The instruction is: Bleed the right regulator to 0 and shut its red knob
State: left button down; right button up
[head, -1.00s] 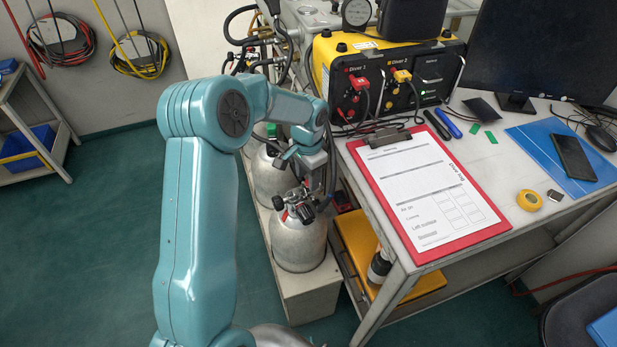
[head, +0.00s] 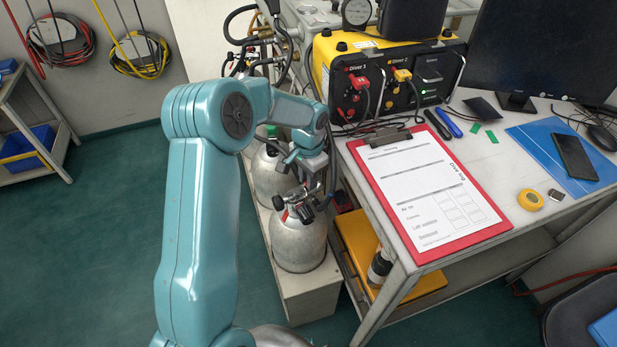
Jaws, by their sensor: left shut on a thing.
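A silver cylinder (head: 299,246) stands upright on a pale plinth beside the bench. On its top is a regulator (head: 299,210) with black knobs and a small red part (head: 284,214). My left gripper (head: 311,187) is over the regulator's upper back side and is shut on a part of it. The wrist hides which part, and the gauge face cannot be read. A second cylinder (head: 268,180) with a green part on top stands behind, partly covered by my left arm. My right gripper is not in view.
The bench (head: 405,262) edge runs close to the cylinders' right. It carries a red clipboard (head: 425,195), a yellow-black diver panel (head: 390,75) and a monitor (head: 540,45). Dark hoses (head: 328,175) run close behind the gripper. Green floor (head: 85,250) at left is clear.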

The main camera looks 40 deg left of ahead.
pick_arm(q)
jog(key=n+b, duration=0.2)
jog(key=n, duration=0.2)
jog(key=shift+f+n, duration=0.1)
jog(key=shift+n, duration=0.3)
jog(key=n+b, duration=0.1)
jog(key=n, duration=0.4)
jog(key=shift+b, duration=0.4)
jog(key=n+b, duration=0.1)
jog(key=n, duration=0.5)
jog(key=n+b, duration=0.1)
jog(key=n, duration=0.3)
jog(key=shift+n, duration=0.6)
jog(key=c, duration=1)
grip_release()
